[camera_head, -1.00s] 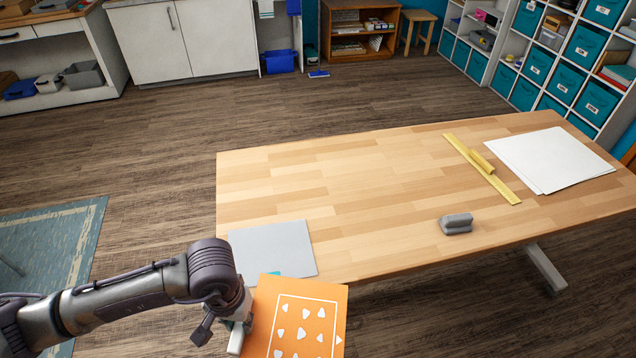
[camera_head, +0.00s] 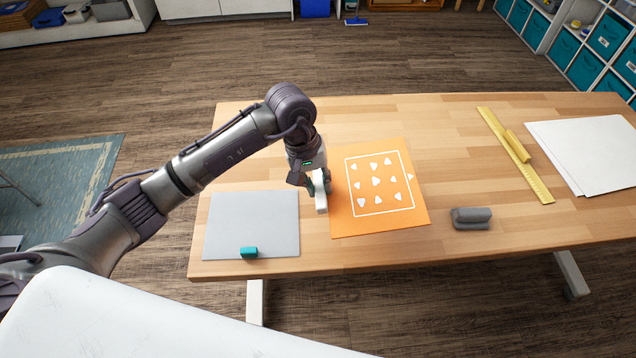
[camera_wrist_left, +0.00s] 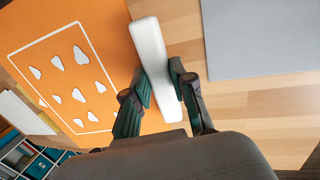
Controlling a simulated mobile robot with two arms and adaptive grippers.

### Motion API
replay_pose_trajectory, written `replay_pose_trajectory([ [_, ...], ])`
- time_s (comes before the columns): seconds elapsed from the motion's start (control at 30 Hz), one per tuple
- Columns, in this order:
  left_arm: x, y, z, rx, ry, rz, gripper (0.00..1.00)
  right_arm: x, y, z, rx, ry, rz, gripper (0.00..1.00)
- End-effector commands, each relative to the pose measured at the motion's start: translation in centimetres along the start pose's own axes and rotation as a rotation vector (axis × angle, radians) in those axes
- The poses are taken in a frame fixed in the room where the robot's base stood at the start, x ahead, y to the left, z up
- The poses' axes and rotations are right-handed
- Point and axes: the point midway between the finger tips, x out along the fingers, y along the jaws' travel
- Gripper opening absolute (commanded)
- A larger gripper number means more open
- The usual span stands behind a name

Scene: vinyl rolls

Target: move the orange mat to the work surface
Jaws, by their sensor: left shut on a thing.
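The orange mat (camera_head: 405,210) with white shapes and a white frame line is over the wooden work surface (camera_head: 360,113), right of the grey sheet. I cannot tell whether it touches the wood. My left gripper (camera_head: 320,190) is at the mat's left edge, shut on a white bar (camera_head: 322,202) along that edge. In the left wrist view the gripper's fingers (camera_wrist_left: 158,92) sit on both sides of the white bar (camera_wrist_left: 151,52), beside the orange mat (camera_wrist_left: 105,25). My right gripper is out of view.
A grey block (camera_head: 471,218), a yellow ruler (camera_head: 525,165) and white sheets (camera_head: 590,150) are on the right. The back middle is clear.

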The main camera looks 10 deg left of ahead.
Motion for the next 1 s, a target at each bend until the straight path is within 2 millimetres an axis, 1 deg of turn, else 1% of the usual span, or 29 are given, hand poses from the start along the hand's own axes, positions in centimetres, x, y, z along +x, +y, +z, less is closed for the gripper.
replay_pose_trajectory([
  [0.17, -0.2, 0.3, 0.0, 0.000, 0.002, -0.068, 0.00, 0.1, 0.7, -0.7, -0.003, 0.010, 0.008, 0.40],
  [0.27, -0.2, 0.6, 0.1, -0.005, 0.003, -0.166, 0.00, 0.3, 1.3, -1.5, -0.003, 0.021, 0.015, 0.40],
  [0.3, 0.8, 0.1, 0.1, -0.011, -0.001, -0.167, 0.00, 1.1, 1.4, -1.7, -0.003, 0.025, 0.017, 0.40],
  [0.5, 2.7, -0.4, 0.0, -0.009, -0.002, -0.162, 0.00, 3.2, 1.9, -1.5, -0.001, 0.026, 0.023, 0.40],
  [0.8, 5.3, -0.9, -0.1, -0.009, -0.002, -0.160, 0.00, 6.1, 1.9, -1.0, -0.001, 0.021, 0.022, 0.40],
  [1.0, 6.4, -1.2, -0.2, -0.010, 0.000, -0.160, 0.00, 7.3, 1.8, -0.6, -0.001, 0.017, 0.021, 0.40],
])
